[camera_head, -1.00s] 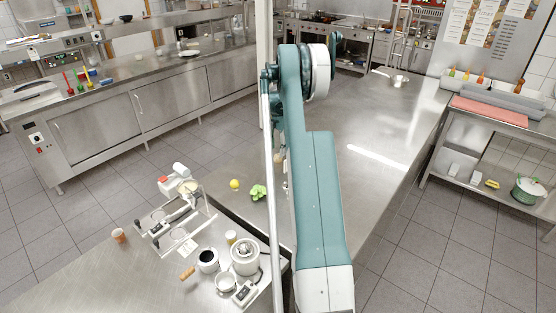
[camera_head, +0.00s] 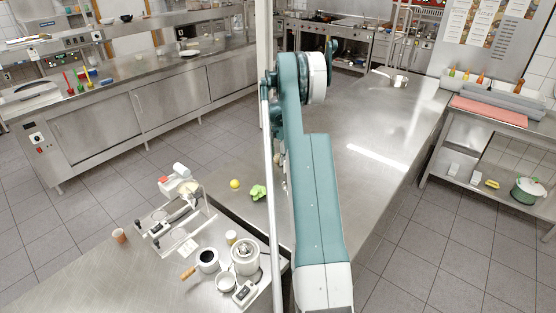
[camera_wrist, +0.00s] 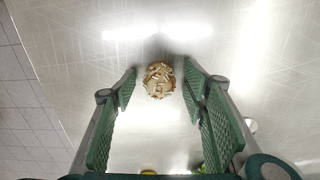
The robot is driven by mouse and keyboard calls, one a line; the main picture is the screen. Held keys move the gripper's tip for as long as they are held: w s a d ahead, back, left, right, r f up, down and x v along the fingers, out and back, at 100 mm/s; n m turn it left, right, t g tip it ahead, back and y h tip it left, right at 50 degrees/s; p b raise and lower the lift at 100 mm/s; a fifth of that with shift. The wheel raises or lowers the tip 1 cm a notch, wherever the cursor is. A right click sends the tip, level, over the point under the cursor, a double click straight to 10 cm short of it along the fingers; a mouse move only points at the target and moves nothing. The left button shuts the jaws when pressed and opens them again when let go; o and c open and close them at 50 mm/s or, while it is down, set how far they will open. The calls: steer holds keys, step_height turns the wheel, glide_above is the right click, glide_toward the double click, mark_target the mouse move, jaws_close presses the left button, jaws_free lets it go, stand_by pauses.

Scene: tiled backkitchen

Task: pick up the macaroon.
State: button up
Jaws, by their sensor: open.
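The macaroon (camera_wrist: 158,80) is a small, round, golden-brown lump with pale flakes on top. In the wrist view it sits on the steel counter (camera_wrist: 75,70), in the gap between the fingertips. My gripper (camera_wrist: 160,88) has its two green, ribbed fingers spread, one on each side of the macaroon, with a gap to each. How far the fingertips are above the counter is hard to tell. In the head view my own arm hides the gripper, and I cannot make out the macaroon there.
A yellow ball-like item (camera_head: 235,184) and a green leafy item (camera_head: 258,192) lie on the counter left of my arm. Coffee gear, including a white grinder (camera_head: 245,256), stands at the front left. The counter right of my arm (camera_head: 375,150) is mostly clear.

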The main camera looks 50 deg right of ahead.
stand_by(0.4)
steer(key=c, duration=0.8)
steer(key=shift+c, duration=0.2)
steer(key=shift+r, duration=5)
